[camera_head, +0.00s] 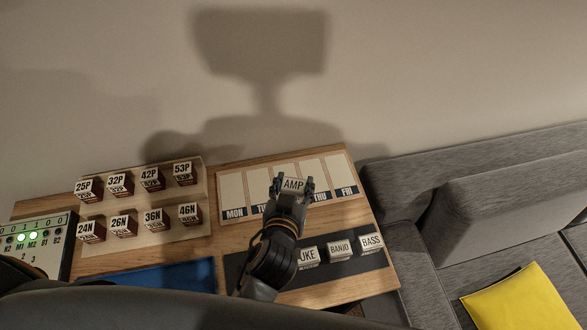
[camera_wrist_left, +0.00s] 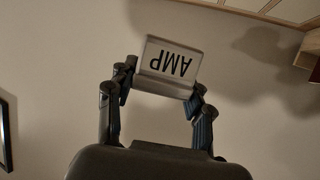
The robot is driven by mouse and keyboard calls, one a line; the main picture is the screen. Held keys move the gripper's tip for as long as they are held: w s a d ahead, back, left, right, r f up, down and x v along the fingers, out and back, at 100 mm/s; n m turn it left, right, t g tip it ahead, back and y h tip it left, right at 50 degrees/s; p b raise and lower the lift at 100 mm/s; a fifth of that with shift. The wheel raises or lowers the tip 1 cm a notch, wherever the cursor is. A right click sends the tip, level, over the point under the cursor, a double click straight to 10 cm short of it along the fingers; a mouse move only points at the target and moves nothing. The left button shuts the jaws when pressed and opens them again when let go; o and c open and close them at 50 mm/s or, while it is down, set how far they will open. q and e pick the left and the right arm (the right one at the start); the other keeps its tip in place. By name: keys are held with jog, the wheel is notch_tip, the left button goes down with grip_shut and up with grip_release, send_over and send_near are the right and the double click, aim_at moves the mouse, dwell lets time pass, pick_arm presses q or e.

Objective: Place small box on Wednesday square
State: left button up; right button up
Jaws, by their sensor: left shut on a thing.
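My left gripper (camera_head: 292,190) is shut on a small box labelled AMP (camera_head: 293,184) and holds it over the weekday board. The AMP box also shows between the two fingers in the left wrist view (camera_wrist_left: 172,66), slightly tilted. The weekday board (camera_head: 232,187) has a row of pale squares with dark labels MON to FRI along the front. The Wednesday square (camera_head: 287,170) is in the middle of the row, and its lower part and label are hidden behind the box and gripper. Whether the box touches the board cannot be told. My right gripper is out of view.
Boxes labelled UKE (camera_head: 308,255), BANJO (camera_head: 340,249) and BASS (camera_head: 370,243) stand on a dark strip in front of the board. Several numbered boxes (camera_head: 124,222) stand on a pale panel at left. A blue mat (camera_head: 165,278) lies at the front. A grey sofa (camera_head: 465,200) is to the right.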

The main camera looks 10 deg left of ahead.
pick_arm(q)
jog(key=w+a+f+b, duration=0.1)
jog(key=w+f+b, duration=0.1)
jog(key=w, duration=0.1)
jog(key=w+a+f+b, duration=0.1)
jog(key=w+f+b, duration=0.1)
jog(key=w+f, duration=0.1)
jog(key=w+a+f+b, duration=0.1)
jog(key=w+f+b, duration=0.1)
jog(key=w, duration=0.1)
jog(key=shift+w+a+f, duration=0.3)
jog(key=shift+w+f, duration=0.1)
jog(key=shift+w+a+f+b, duration=0.15)
jog(key=shift+w+f+b, duration=0.3)
jog(key=shift+f, duration=0.05)
jog(key=f+b, duration=0.3)
jog(key=shift+w+a+f, duration=0.1)
jog(key=shift+w+f, duration=0.1)
jog(key=shift+f, duration=0.1)
jog(key=shift+r, duration=0.2)
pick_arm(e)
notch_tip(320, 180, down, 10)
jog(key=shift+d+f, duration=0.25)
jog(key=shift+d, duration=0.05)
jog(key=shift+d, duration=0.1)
